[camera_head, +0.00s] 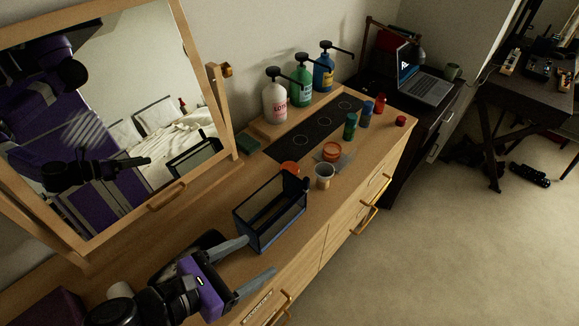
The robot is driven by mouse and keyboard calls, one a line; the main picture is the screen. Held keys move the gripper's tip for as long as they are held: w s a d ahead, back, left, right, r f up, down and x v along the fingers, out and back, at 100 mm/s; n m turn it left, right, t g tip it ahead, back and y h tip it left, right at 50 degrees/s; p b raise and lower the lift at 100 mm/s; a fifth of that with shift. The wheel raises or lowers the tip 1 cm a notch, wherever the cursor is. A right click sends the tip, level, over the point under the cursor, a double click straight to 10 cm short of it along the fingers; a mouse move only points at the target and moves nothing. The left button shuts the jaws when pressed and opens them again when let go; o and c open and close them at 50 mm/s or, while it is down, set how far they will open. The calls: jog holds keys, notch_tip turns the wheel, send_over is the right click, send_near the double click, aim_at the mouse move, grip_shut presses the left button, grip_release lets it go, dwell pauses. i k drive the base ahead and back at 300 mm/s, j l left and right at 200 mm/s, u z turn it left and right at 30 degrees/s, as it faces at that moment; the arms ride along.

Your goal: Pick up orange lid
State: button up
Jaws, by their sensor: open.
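A round orange piece (332,150) sits on a small grey pad on the wooden dresser top. A second orange round piece (290,168) lies behind the black basket, partly hidden by it. I cannot tell for sure which of the two is the orange lid. My gripper (262,253) is open and empty at the lower middle, with its two grey fingers apart. It is on the near side of the black basket, well short of both orange pieces.
The black mesh basket (270,226) stands between my gripper and the orange pieces. A pale cup (325,176) is beside them. Green (350,127), blue (366,114) and red (380,103) containers stand farther back. Pump bottles (301,85) line the wall; a mirror (110,110) stands left.

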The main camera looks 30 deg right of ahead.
aim_at(292, 166)
jog(key=i+l, duration=0.65)
jog(key=i, duration=0.2)
